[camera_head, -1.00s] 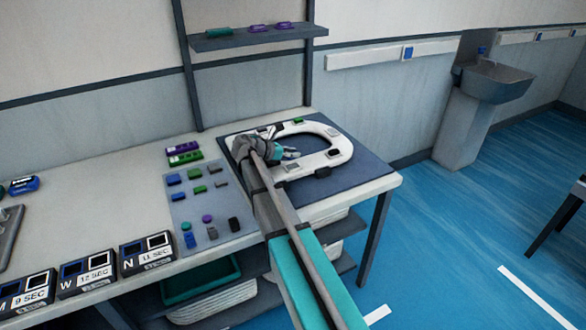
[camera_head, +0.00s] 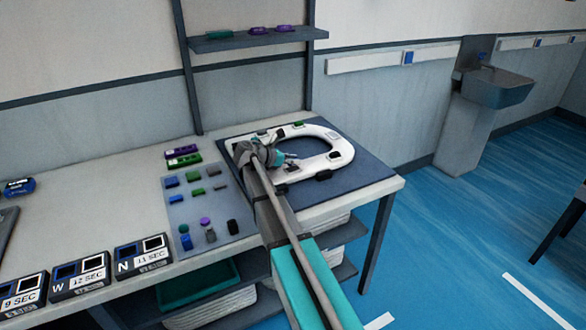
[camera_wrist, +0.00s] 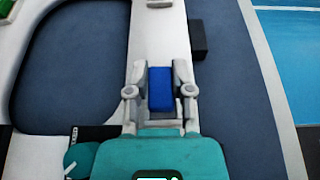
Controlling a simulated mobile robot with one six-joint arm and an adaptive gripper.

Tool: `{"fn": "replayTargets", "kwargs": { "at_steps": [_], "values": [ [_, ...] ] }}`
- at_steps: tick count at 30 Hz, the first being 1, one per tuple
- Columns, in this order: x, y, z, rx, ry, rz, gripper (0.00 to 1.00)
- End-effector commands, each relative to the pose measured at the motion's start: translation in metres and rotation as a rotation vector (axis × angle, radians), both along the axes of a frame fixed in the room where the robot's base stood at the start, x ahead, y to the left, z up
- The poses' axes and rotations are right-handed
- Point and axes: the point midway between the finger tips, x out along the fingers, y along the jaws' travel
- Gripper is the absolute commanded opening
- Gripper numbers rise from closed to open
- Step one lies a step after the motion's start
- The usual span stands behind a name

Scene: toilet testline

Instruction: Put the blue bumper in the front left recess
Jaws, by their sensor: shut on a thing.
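The blue bumper (camera_wrist: 161,89) is between the two fingers of my gripper (camera_wrist: 160,75) in the wrist view. My gripper is shut on it and holds it over the white toilet seat (camera_wrist: 160,35). In the head view my gripper (camera_head: 288,157) is above the front left part of the seat (camera_head: 342,147). The bumper is not discernible there. Dark and grey patches (camera_head: 293,167) show on the near side of the seat. A green piece (camera_head: 298,124) is on its far side. The recess under my gripper is hidden.
A black block (camera_wrist: 198,39) sits beside the seat's edge on the blue mat (camera_head: 375,172). A grey tray (camera_head: 238,233) with several coloured parts lies left of the mat. Timer boxes (camera_head: 143,253) stand at the table's front edge. A shelf (camera_head: 255,38) is above the back.

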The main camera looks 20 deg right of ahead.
Motion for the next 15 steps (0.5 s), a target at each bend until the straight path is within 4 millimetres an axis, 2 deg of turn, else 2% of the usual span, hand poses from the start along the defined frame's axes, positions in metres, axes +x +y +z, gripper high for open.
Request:
{"fn": "replayTargets", "kwargs": {
  "at_steps": [1, 6, 15],
  "values": [
    [0.000, 0.000, -0.009, 0.000, 0.000, 0.000, 0.08],
    [0.000, 0.000, -0.019, 0.000, 0.000, -0.001, 0.08],
    [-0.001, 0.000, -0.019, 0.000, 0.000, -0.001, 0.08]
  ]
}}
